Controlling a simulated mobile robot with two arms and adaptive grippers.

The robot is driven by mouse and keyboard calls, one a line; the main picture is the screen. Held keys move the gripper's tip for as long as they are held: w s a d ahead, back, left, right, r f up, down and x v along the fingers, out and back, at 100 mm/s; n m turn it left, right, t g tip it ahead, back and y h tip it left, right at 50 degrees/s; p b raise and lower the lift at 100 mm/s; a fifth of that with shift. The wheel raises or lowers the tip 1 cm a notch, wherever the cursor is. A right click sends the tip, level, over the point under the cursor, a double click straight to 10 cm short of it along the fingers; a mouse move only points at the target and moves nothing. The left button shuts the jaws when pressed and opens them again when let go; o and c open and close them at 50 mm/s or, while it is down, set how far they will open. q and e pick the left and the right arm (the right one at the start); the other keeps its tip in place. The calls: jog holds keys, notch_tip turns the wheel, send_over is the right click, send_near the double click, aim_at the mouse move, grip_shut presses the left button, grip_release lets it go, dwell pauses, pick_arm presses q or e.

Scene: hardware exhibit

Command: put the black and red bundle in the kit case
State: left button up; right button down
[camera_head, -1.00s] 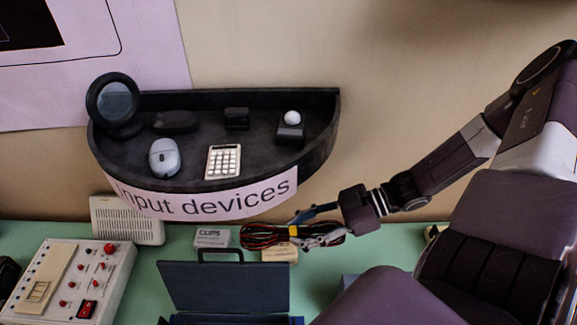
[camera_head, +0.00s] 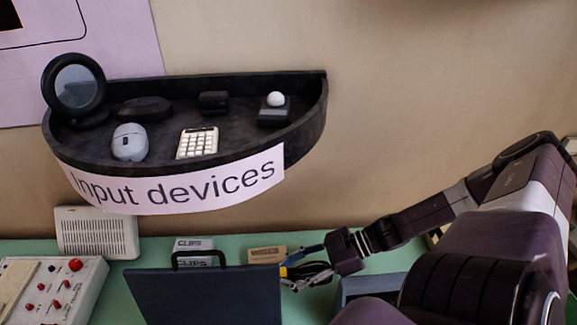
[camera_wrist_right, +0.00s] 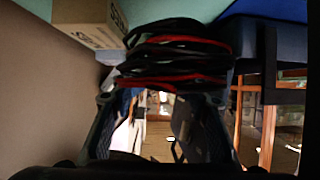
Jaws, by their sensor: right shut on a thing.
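The black and red bundle (camera_wrist_right: 180,50) is a coil of cable held across the fingertips in the right wrist view. My right gripper (camera_head: 291,270) is shut on it. In the head view only part of the bundle (camera_head: 314,270) shows, beside a yellow band, just right of the kit case lid. The kit case (camera_head: 205,297) is dark blue, with its lid raised and a black handle on the lid's top edge. The lid hides its inside, and its lower part is out of the picture. My left gripper is not in view.
A white clips box (camera_head: 193,250) and a tan box (camera_head: 267,254) stand behind the case. A control panel (camera_head: 60,285) is at left. A black shelf (camera_head: 90,150) with input devices hangs above. A grey box (camera_head: 375,287) sits under my right arm.

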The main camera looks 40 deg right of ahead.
aim_at(289, 295)
notch_tip(289, 295, down, 4)
jog(key=shift+r+b, duration=0.2)
jog(key=shift+b, duration=0.6)
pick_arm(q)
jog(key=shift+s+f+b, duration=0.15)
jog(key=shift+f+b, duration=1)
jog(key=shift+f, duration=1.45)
pick_arm(e)
jog(key=shift+f, duration=2.65)
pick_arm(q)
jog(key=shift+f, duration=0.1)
pick_arm(e)
jog(key=c, duration=1.7)
grip_release()
jog(key=shift+f, duration=0.15)
jog(key=o, duration=0.3)
